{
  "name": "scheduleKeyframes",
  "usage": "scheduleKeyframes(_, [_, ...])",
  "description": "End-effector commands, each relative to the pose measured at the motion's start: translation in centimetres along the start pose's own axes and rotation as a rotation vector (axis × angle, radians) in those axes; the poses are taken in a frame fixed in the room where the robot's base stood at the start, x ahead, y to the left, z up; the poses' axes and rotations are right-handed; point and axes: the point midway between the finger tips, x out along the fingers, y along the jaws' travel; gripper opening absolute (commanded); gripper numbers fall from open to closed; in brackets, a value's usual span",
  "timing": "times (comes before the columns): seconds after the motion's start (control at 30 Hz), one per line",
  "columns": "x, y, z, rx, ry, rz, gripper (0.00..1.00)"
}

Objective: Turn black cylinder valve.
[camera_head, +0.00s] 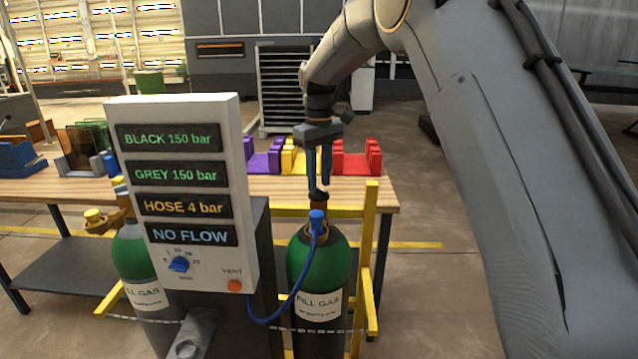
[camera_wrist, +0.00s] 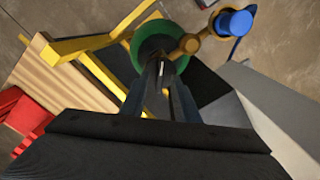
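The right gas cylinder (camera_head: 318,262) has a green shoulder, a dark body and a "FILL GAS" label. It appears to be the black one. Its brass valve (camera_head: 318,199) stands on top, with a blue hose fitting (camera_head: 317,218) facing the head camera. My gripper (camera_head: 318,190) points down over this valve, its two fingers a small gap apart, tips at the valve top. In the wrist view the fingertips (camera_wrist: 164,72) hide the valve's top over the green shoulder (camera_wrist: 146,48); the brass side arm (camera_wrist: 190,43) shows. I cannot tell whether the fingers touch the valve.
A white panel (camera_head: 186,262) reads BLACK 150 bar, GREY 150 bar, HOSE 4 bar, NO FLOW. It stands close left of the valve. A blue hose (camera_head: 290,300) runs between. Another cylinder (camera_head: 134,250) is partly behind it. A yellow frame (camera_head: 368,235) and wooden table (camera_head: 270,185) are nearby.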

Motion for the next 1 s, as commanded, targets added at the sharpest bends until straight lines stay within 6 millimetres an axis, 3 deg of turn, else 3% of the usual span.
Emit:
scheduleKeyframes(0.2, [-3.5,0.1,-0.1,0.0,0.004,0.002,0.28])
scheduleKeyframes(0.43, [-6.1,0.0,-0.1,0.0,0.002,0.001,0.28])
scheduleKeyframes(0.83, [-6.4,0.0,0.0,0.001,0.001,0.001,0.28])
scheduleKeyframes(1.0, [-5.1,0.7,2.5,0.06,0.008,0.004,0.28])
